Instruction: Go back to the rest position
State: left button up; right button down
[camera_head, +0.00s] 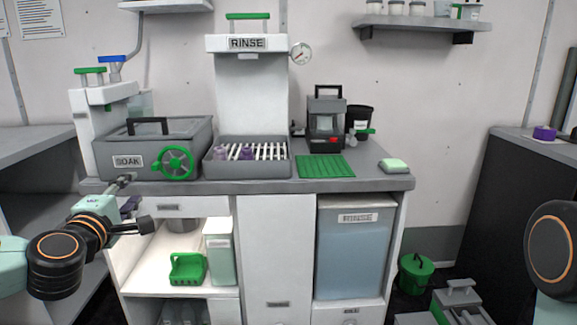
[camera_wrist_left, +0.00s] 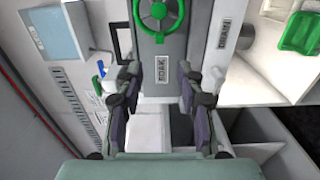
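My left gripper (camera_head: 138,203) is in front of the counter, at its left end and below the SOAK basin. In the left wrist view its two fingers (camera_wrist_left: 159,88) are wide apart with nothing between them. The grey SOAK basin (camera_head: 118,146) with its green handwheel (camera_head: 175,162) lies ahead of the fingers, and the wheel also shows in the wrist view (camera_wrist_left: 158,14). The fingers look clear of both. Of my right arm, only a black joint with an orange ring shows at the right edge; its gripper is out of view.
The grey counter (camera_head: 345,186) holds a RINSE tray (camera_head: 248,171) with purple items, a green mat (camera_head: 325,166) and a small dark machine (camera_head: 326,124). Below, an open shelf holds a green caddy (camera_head: 187,270). A green bucket (camera_head: 415,274) stands on the floor at the right.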

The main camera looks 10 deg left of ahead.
pick_arm(q)
jog(key=s+d+f+m+g+h+p, duration=0.1)
jog(key=s+d+f+m+g+h, duration=0.1)
jog(key=s+d+f+m+g, duration=0.25)
jog(key=s+d+f+m+g+h+p, duration=0.1)
jog(key=s+d+f+m, duration=0.1)
jog(key=d+f+m, duration=0.45)
jog(key=s+d+f+m+g+h, duration=0.2)
jog(key=s+d+f+g, duration=0.1)
jog(key=f, duration=0.5)
jog(key=s+d+f+m+g+p, duration=0.1)
jog(key=s+d+f+m+g, duration=0.1)
jog(key=s+f, duration=0.3)
jog(key=s+d+f+m+g+p, duration=0.1)
jog(key=s+f+m+g, duration=0.2)
jog(key=s, duration=0.9)
jog(key=s+d+f+m+g+y+p, duration=0.1)
jog(key=s+d+f+m+g, duration=0.1)
jog(key=s+f+g, duration=0.2)
jog(key=s+f, duration=0.3)
jog(key=s, duration=0.2)
jog(key=shift+s+d+f, duration=0.15)
jog(key=shift+d, duration=0.2)
